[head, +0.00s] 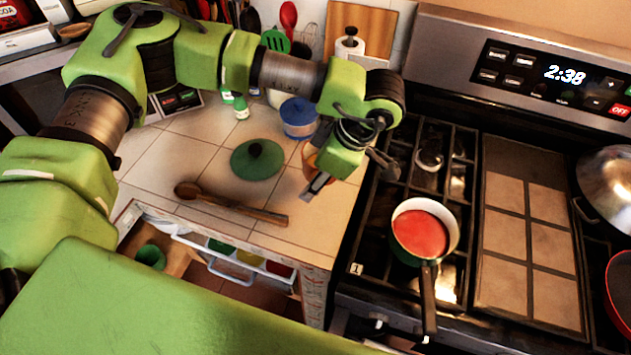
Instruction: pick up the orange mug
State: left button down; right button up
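The orange mug (308,157) stands on the tiled counter, mostly hidden behind my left gripper; only a strip of its orange side shows. My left gripper (349,184) comes in from above at the counter's right part, close in front of the mug. Its fingers are spread apart, one toward the left and one toward the stove side. I cannot tell whether a finger touches the mug. My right gripper is not in view.
A green lid (257,160), a wooden spoon (235,205) and a blue-lidded container (298,118) are on the counter. A pot of red sauce (420,234) sits on the stove at right. An open drawer (230,268) is below the counter.

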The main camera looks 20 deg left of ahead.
pick_arm(q)
jog(key=shift+s+d+r+b, duration=0.9)
jog(key=shift+s+r+b, duration=0.85)
jog(key=shift+s, duration=2.45)
jog(key=w+a+r+m+t+h, duration=0.1)
jog(key=w+a+r+m+t, duration=0.1)
jog(key=r+m, duration=0.3)
jog(key=w+a+r+m+t+h, duration=0.2)
jog(key=a+r+m, duration=0.3)
jog(key=m, duration=0.4)
jog(key=shift+w+r, duration=0.65)
jog(key=shift+w, duration=0.2)
